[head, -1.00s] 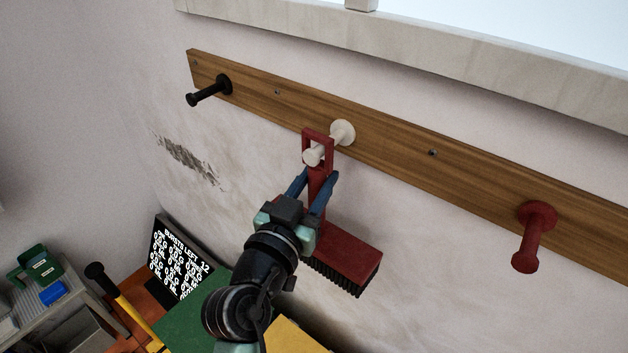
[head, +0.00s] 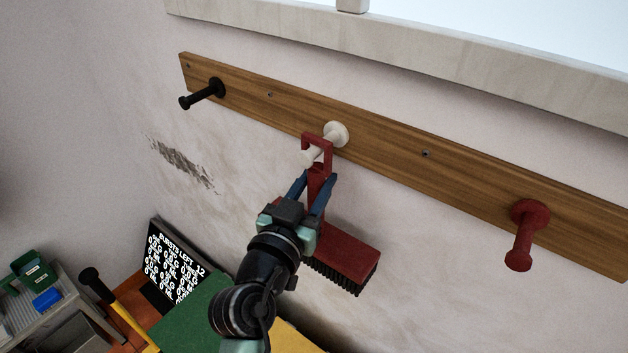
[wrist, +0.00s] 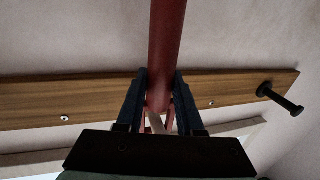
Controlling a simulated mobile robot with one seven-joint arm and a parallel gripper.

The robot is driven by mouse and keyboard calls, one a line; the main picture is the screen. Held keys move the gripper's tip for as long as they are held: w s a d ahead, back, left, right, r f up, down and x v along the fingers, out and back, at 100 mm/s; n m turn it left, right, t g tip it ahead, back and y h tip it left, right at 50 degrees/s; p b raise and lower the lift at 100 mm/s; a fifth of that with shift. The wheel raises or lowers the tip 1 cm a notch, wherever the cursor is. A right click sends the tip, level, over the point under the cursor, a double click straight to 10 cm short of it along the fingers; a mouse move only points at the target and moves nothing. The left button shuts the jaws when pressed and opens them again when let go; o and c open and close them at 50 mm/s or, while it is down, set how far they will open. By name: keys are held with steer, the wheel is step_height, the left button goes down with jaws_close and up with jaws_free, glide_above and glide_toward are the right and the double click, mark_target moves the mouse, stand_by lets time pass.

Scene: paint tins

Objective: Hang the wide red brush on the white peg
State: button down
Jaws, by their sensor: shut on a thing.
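The wide red brush (head: 347,254) hangs with its bristles down in front of the wall. The rectangular loop (head: 329,150) at the top of its handle is around the white peg (head: 337,132). The peg's rounded tip shows in front of the loop's left side, and the loop's right side crosses the shaft. My gripper (head: 317,178) is shut on the handle just below the loop. In the wrist view, the red handle (wrist: 167,45) runs up from between the fingers of my gripper (wrist: 159,88). Whether the loop rests on the peg is hard to tell.
The wooden rail (head: 385,148) also carries a black peg (head: 203,92) at left and a red peg (head: 526,235) at right, both bare. A light ledge (head: 430,52) runs above. A dark sign (head: 176,265) and a grey shelf (head: 35,305) are low at left.

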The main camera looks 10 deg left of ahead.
steer(key=shift+r, duration=0.1)
steer(key=shift+c, duration=2.4)
jaws_free()
steer(key=shift+f, duration=0.2)
steer(key=s+a+b, duration=0.2)
steer(key=s+b, duration=0.3)
steer(key=s, duration=0.7)
steer(key=w+d+r+t+y, duration=0.15)
steer(key=d+r, duration=0.25)
steer(key=r, duration=0.6)
steer(key=w+d+r+t+h, duration=0.1)
steer(key=d+r+t, duration=0.2)
steer(key=r, duration=0.7)
steer(key=s+d+r+t, duration=0.1)
steer(key=s+d+r, duration=0.1)
steer(key=r, duration=0.3)
steer(key=s+d+r+n+t+y, duration=0.1)
steer(key=s+r+t, duration=0.1)
steer(key=r, duration=0.2)
steer(key=s+d+r+t, duration=0.2)
steer(key=r, duration=0.3)
steer(key=shift+s+d+r+y, duration=0.3)
steer(key=shift+s+d+y, duration=0.05)
